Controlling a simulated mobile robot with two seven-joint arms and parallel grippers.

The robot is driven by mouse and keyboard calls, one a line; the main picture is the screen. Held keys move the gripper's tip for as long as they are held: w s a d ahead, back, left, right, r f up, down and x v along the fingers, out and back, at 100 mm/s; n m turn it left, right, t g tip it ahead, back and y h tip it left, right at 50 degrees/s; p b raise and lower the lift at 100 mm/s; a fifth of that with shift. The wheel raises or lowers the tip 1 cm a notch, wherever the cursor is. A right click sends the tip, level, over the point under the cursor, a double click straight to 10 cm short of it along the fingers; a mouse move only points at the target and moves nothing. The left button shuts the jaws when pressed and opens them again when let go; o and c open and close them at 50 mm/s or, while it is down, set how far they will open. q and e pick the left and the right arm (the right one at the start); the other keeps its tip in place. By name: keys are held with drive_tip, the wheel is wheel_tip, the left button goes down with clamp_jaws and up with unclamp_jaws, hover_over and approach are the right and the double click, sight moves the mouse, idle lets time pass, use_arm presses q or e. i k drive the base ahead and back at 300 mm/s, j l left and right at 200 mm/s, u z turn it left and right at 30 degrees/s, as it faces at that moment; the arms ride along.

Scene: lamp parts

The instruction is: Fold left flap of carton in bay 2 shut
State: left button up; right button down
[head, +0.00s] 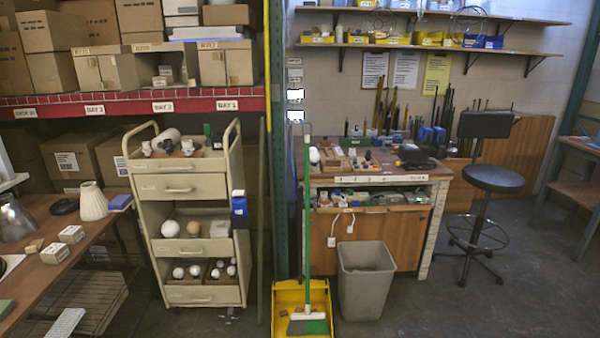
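The red shelf edge (60,103) carries bay labels, with the BAY 2 label (163,107) in the middle. Above that label stands a cardboard carton (160,49) with its front at least partly open. Pale items (165,74) show in its dark opening. Its flaps are too small to tell apart clearly, so I cannot tell exactly how the left one stands. Neither of my grippers is in view.
Cartons stand close on both sides, above BAY 3 (105,69) and BAY 1 (226,63). A cream drawer cart (180,188) stands below the shelf. A wooden table (60,215) is at left. Open floor (420,310) lies at right.

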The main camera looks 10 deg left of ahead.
sight(125, 64)
drive_tip(key=i+j+u, duration=0.2)
drive_tip(key=i+u, duration=0.2)
drive_tip(key=i, duration=0.3)
drive_tip(key=i+u, duration=0.4)
drive_tip(key=i, duration=0.3)
